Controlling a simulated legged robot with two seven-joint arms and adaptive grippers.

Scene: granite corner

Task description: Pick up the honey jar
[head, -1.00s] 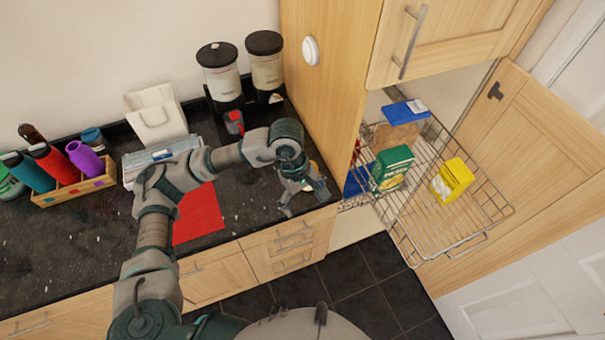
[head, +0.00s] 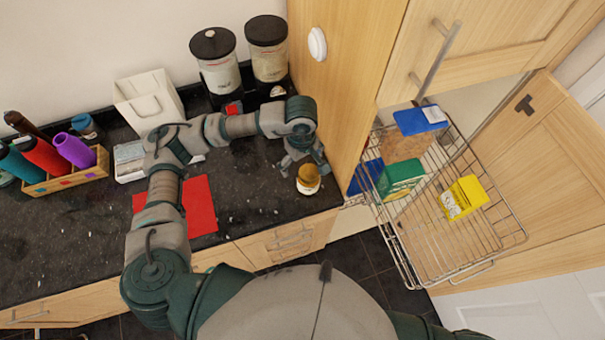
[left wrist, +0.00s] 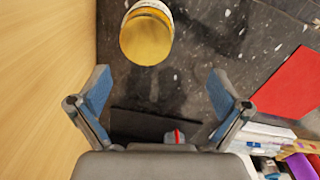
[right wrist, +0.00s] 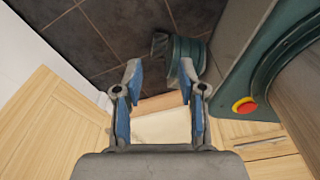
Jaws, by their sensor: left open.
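The honey jar (head: 308,180) is small, with a golden-yellow lid and a pale body. It stands on the dark granite counter near its front right corner, beside the tall wooden cabinet. In the left wrist view the honey jar (left wrist: 147,38) is at the top, beyond the fingertips. My left gripper (head: 304,163) is open and empty, just behind the jar in the head view and apart from it in the left wrist view (left wrist: 160,85). My right gripper (right wrist: 160,80) is open and empty, low over the floor and cabinet fronts; it is not visible in the head view.
A pulled-out wire basket (head: 450,235) with several boxes is right of the counter. The tall cabinet side (head: 335,100) stands close to my left gripper. Two dispensers (head: 218,75) stand behind. A red mat (head: 201,205) lies left; a bottle crate (head: 70,178) is farther left.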

